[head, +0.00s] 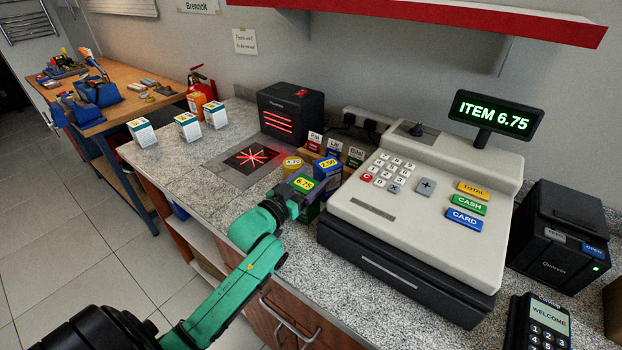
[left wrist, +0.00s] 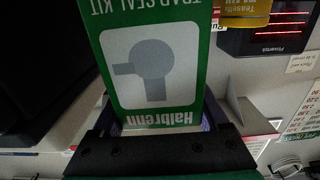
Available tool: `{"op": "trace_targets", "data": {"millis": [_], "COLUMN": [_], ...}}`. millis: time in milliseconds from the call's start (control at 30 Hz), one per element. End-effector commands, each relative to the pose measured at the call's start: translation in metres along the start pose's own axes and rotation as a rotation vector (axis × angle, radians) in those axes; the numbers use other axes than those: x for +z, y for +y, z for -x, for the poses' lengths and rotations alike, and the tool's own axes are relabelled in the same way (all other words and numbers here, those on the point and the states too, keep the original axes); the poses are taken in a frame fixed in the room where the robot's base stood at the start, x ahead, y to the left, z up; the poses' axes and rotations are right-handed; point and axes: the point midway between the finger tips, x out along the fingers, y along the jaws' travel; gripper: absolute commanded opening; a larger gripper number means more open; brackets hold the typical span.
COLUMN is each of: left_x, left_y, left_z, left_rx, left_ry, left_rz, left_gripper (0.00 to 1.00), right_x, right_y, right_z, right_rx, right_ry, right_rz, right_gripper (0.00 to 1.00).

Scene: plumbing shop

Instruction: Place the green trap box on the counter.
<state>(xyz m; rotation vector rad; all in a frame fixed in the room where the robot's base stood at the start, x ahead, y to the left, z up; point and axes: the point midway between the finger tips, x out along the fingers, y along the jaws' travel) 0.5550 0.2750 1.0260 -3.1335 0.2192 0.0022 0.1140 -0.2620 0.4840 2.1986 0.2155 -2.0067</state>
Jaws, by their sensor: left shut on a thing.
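I cannot tell whether the box touches the counter. My right gripper is not in view.
A yellow item (head: 292,164) and a blue item (head: 328,167) stand close behind the box. The cash register (head: 420,200) is to its right. A scanner plate (head: 225,160) lies behind left, before a black scanner (head: 290,108). White boxes (head: 187,127) stand farther left. Counter at the left front is bare.

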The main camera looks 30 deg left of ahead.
Motion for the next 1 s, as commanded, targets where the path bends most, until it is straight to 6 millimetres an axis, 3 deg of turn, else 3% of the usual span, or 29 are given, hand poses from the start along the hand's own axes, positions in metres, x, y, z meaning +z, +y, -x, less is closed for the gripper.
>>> {"op": "trace_targets", "data": {"millis": [100,133,167,533,1000], "left_x": [0.003,0.003,0.003,0.001,0.003], "left_y": [0.000,0.000,0.000,0.000,0.000], "left_z": [0.000,0.000,0.000,0.005,0.092], "left_rx": [0.000,0.000,0.000,0.000,0.001], "left_ry": [0.001,0.000,0.000,-0.002,-0.005], "left_rz": [0.000,0.000,0.000,0.001,0.000], "left_gripper": [0.08,0.89,1.00,1.00,1.00], "right_x": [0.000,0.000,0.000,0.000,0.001], "right_y": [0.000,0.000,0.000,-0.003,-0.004], "right_z": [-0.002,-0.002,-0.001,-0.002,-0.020], "right_rx": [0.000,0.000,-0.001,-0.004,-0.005], "right_ry": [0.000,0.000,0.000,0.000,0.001], "right_rz": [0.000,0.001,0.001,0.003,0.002], "right_gripper": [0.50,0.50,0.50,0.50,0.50]}}
